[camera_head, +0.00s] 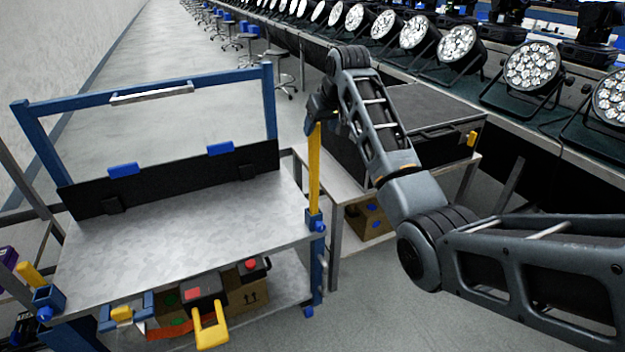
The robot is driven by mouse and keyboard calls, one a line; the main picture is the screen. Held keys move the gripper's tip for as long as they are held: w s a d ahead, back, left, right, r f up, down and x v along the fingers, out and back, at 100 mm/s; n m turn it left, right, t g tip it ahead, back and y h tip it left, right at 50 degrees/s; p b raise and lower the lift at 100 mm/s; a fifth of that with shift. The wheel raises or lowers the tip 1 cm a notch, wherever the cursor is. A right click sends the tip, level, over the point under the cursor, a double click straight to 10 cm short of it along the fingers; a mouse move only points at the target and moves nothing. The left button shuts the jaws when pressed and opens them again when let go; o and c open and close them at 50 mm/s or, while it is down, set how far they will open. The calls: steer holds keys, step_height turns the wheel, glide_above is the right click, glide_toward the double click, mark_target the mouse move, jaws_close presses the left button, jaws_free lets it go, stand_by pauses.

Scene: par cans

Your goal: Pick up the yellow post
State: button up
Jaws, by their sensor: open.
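A tall yellow post (314,172) stands upright in a blue socket (315,221) at the near right corner of the cart (190,222). My gripper (318,118) is open at the upper end of this post. My arm comes in from the right and bends down to it. The fingers are small and dark here, so I cannot tell whether they touch the post. A second, shorter-looking yellow post (30,275) leans in a blue socket (47,299) at the cart's near left corner.
A black case (440,115) lies on a metal table right of the post. The cart's blue frame (145,90) rises behind its bare top. Boxes and tools with a yellow handle (211,328) fill the lower shelf. Stage lights (533,67) line a long bench.

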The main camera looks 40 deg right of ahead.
mark_target(317, 131)
steer(key=x, duration=0.4)
steer(key=shift+a+f, duration=0.2)
steer(key=shift+a, duration=0.2)
steer(key=shift+w+d+f, duration=0.1)
steer(key=shift+w+f, duration=0.25)
steer(key=shift+f, duration=0.2)
steer(key=shift+c, duration=0.2)
steer(key=c, duration=0.9)
steer(key=shift+r, duration=0.1)
steer(key=shift+c, duration=0.2)
